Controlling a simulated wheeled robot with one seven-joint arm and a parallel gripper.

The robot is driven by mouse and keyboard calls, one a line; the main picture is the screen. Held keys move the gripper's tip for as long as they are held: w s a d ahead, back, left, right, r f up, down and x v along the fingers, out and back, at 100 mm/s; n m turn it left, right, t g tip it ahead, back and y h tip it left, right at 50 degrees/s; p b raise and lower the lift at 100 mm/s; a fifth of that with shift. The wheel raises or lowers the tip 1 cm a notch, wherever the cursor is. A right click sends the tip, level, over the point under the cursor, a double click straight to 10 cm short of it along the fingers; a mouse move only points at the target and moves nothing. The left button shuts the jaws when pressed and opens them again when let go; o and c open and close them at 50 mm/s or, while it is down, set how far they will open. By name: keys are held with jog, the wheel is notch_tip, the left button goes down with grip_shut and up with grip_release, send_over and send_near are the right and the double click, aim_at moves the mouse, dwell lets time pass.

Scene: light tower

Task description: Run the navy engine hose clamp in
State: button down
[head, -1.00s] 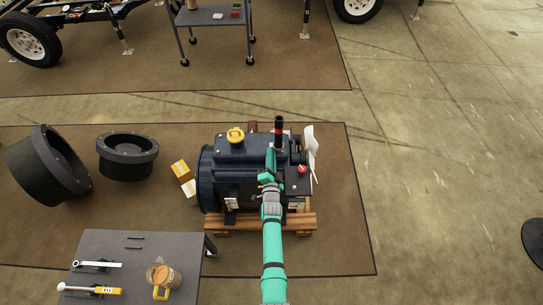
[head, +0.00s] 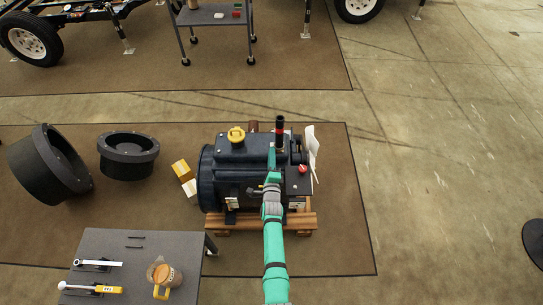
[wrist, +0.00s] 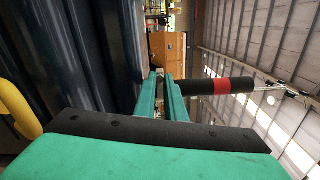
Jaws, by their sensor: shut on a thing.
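The navy engine (head: 235,180) sits on a wooden pallet (head: 245,223). A black upright hose with a red band (head: 280,138) rises from its top; in the wrist view this hose (wrist: 205,87) points right from beyond my fingers. My gripper (head: 272,160) is at the engine's near side, below the hose. In the wrist view my teal fingers (wrist: 163,82) are close together, shut on a small part at the hose's base. I take this part for the hose clamp, mostly hidden by the fingers. The clamp cannot be made out in the head view.
The engine has a yellow cap (head: 236,134) and a pale fan (head: 311,150) at its right end. A grey tool table (head: 140,250) stands at front left. Black round housings (head: 127,155) lie left.

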jog(key=shift+a+f, duration=0.1)
jog(key=shift+f, duration=0.05)
dwell(0.4)
jog(key=c, duration=2.1)
grip_release()
jog(key=shift+w, duration=0.1)
jog(key=shift+d, duration=0.2)
jog(key=shift+a, duration=0.1)
jog(key=s, duration=1)
jog(key=shift+s, duration=0.4)
